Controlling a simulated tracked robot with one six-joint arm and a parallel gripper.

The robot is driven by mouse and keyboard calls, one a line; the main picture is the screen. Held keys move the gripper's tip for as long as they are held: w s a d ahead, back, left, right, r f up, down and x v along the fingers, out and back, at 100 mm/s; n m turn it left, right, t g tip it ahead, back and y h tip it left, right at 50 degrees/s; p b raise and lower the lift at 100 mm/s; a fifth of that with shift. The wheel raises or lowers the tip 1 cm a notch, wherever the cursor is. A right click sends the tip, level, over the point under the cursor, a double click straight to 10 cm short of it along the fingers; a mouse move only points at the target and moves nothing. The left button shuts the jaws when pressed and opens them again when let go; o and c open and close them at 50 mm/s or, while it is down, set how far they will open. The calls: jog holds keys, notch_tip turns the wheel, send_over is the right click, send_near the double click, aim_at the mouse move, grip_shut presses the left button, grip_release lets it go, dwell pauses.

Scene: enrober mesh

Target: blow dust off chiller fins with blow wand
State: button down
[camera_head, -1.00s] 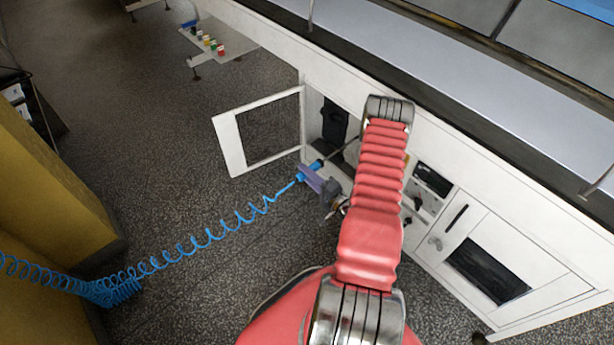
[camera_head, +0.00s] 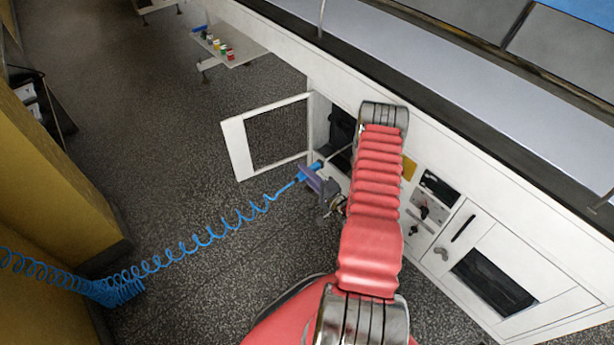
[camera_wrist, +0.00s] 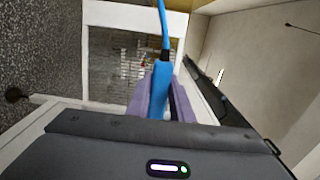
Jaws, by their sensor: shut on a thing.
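The blue blow wand (camera_head: 309,171) is held in my gripper (camera_head: 316,182), just outside the open compartment (camera_head: 341,128) of the white machine. The wand's thin grey tube points up and right into the opening; its tip is hidden behind my red arm. In the wrist view, the purple fingers of my gripper (camera_wrist: 165,102) are shut on both sides of the blue wand body (camera_wrist: 160,88). A blue coiled hose (camera_head: 190,243) runs from the wand to the lower left. Dark shapes show inside the compartment, but I cannot make out the chiller fins or dust.
The white-framed door (camera_head: 236,148) stands open left of the compartment. Right of my arm are a control panel (camera_head: 432,200) and a closed door with a dark window (camera_head: 492,281). A yellow block (camera_head: 60,190) stands at left. A small shelf with coloured items (camera_head: 226,52) is farther back.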

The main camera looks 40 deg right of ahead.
jog(key=shift+w, duration=2)
jog(key=shift+a, duration=0.15)
jog(key=a, duration=0.4)
jog(key=shift+a, duration=0.4)
jog(key=shift+s, duration=0.1)
